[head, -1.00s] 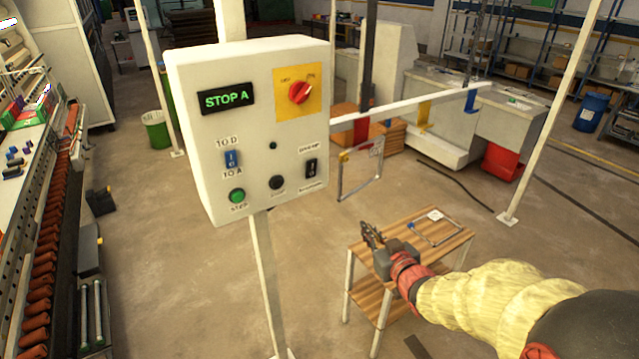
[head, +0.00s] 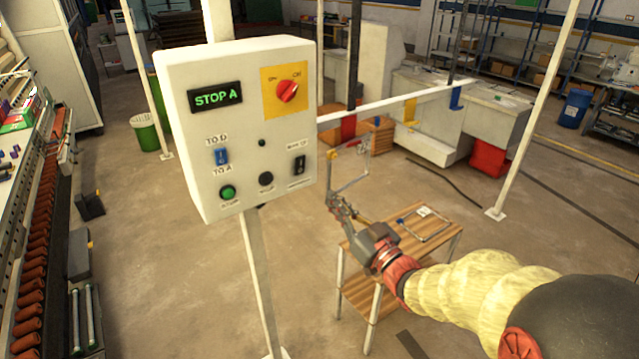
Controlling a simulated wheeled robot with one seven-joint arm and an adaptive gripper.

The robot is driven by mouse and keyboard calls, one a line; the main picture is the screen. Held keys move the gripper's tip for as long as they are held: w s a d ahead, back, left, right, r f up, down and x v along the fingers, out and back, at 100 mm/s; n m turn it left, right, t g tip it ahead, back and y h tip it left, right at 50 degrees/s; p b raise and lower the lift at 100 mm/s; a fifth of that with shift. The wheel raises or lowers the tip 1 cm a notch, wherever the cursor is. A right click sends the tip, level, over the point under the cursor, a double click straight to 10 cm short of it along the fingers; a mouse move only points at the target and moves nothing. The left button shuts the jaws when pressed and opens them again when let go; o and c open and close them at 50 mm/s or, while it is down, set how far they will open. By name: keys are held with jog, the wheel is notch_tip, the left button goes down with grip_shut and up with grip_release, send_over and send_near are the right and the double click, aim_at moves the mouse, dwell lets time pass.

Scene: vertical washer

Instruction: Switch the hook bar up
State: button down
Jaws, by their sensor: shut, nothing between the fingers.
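The control box (head: 240,150) is a white panel on a post at left centre. Its display (head: 215,98) reads STOP A. A black rocker switch (head: 299,165) sits at its lower right; the label above it seems to read hook up, but is blurred. The hook bar (head: 400,104) is a white horizontal bar reaching right from behind the box, with red, yellow and blue hooks. A metal frame (head: 350,180) hangs below it. My gripper (head: 334,203) is shut and empty, right of the box's lower right edge and below the switch.
A small wooden table (head: 390,250) stands below my gripper, with a second frame (head: 425,228) and a white item on it. A white post (head: 540,110) stands at right. A roller conveyor (head: 45,220) runs along the left.

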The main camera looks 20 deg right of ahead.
aim_at(299, 162)
jog(key=p+x, duration=0.2)
jog(key=x, duration=1.1)
jog(key=shift+w, duration=0.15)
jog(key=shift+p, duration=0.3)
